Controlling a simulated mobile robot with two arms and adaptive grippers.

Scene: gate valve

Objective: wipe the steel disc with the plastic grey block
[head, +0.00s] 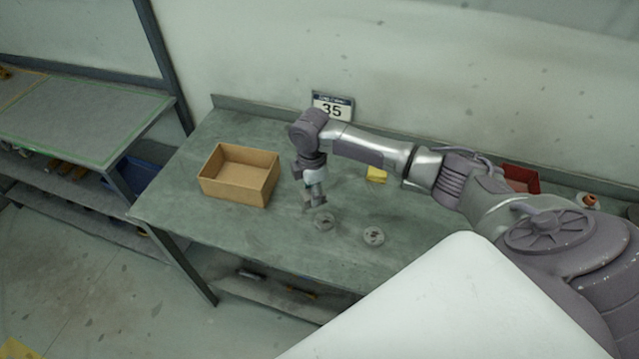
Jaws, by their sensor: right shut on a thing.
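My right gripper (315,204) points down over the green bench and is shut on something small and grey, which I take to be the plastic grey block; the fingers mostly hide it. A round grey disc (325,222) lies on the bench just below and in front of the fingertips. Whether the held block touches it I cannot tell. A second round grey disc (373,236), with darker marks on its face, lies to the right of the first. I cannot tell for sure which one is the steel disc. My left gripper is out of view.
An open cardboard box (239,174) stands left of my right gripper. A small yellow object (376,174) lies behind my forearm. A red bin (521,178) is at the back right. The bench's front left (190,215) is clear.

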